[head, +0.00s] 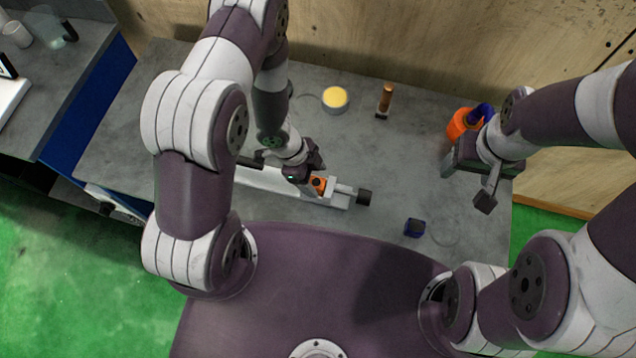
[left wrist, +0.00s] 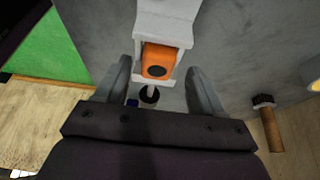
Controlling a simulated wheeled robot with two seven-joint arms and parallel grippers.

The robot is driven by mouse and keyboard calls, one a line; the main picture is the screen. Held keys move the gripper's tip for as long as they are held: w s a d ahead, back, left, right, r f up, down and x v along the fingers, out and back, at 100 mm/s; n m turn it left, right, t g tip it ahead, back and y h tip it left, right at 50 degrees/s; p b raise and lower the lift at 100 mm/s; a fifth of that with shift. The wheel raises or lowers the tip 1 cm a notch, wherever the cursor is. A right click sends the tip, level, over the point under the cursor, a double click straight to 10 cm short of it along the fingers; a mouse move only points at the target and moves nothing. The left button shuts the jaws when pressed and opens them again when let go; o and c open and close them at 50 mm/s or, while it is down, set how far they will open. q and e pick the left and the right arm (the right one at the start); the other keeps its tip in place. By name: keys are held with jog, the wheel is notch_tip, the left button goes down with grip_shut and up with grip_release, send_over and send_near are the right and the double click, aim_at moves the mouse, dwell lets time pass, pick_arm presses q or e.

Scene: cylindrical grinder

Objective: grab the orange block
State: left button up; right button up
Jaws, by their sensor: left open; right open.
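The orange block (head: 319,184) sits in the white grinder fixture (head: 335,198) on the grey table, beside my left gripper in the head view. In the left wrist view the orange block (left wrist: 158,60) shows a dark round spot on it and lies ahead of and between the two open fingers. My left gripper (head: 303,172) is open and close above the fixture; its fingers (left wrist: 160,85) do not visibly touch the block. My right gripper (head: 484,180) is open over the right side of the table, near an orange and blue object (head: 463,124).
A small dark blue block (head: 414,228) lies at the front right. The wooden wall bounds the back. The middle right of the table is clear.

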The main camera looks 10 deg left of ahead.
pick_arm(q)
jog(key=shift+s+f, duration=0.35)
jog(key=shift+w+d, duration=0.1)
jog(key=shift+w, duration=0.15)
jog(key=c, duration=1.1)
jog(key=shift+s, duration=0.15)
jog(key=shift+c, duration=0.6)
